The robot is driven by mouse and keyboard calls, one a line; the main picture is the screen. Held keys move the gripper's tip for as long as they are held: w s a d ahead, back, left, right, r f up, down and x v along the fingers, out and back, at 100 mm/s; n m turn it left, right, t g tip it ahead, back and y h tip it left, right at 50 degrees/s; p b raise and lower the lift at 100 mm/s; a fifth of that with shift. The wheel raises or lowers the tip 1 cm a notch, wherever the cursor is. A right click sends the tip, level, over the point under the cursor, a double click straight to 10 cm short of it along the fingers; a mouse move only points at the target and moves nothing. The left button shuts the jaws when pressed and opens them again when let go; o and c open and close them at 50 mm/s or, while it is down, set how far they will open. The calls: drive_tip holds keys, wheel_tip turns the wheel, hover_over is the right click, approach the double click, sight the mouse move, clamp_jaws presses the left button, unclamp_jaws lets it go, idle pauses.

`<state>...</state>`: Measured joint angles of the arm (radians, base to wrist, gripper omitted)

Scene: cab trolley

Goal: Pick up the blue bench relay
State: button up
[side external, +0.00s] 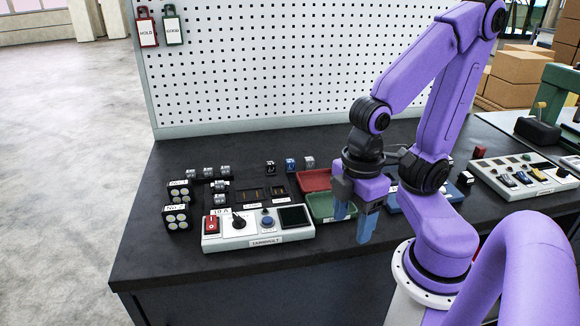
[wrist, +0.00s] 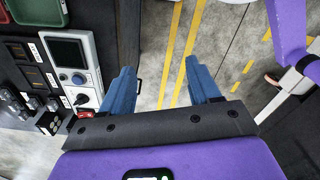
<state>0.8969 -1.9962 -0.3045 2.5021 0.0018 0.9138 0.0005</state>
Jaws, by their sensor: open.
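The blue bench relay (side external: 291,164) is a small blue block with a pale top, standing on the dark bench towards the pegboard. It stands in a short row between a black relay (side external: 270,167) and a grey relay (side external: 309,163). I cannot make it out in the wrist view. My gripper (side external: 353,228) has blue fingers, open and empty, pointing down near the bench's front edge, right of and nearer the camera than the blue relay. In the wrist view my gripper (wrist: 158,70) has floor between and beyond its fingers.
A white control panel (side external: 258,238) with a red switch, knob and screen lies at the front left. A red tray (side external: 314,180) and green tray (side external: 322,208) lie beside my gripper. Several grey relays stand left. The pegboard (side external: 260,60) rises behind; another panel (side external: 520,178) is right.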

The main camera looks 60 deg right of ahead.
drive_tip(key=w+d+r+m, duration=0.1)
drive_tip(key=w+d+r, duration=0.1)
drive_tip(key=w, duration=1)
drive_tip(key=w+d+r+m, duration=0.1)
drive_tip(key=w+d, duration=0.2)
drive_tip(key=w, duration=0.9)
drive_tip(key=m, duration=0.2)
hover_over(289, 161)
wheel_tip(289, 161, down, 2)
wheel_tip(289, 161, down, 16)
drive_tip(key=shift+f, duration=0.25)
drive_tip(key=c, duration=1)
drive_tip(key=shift+c, duration=0.2)
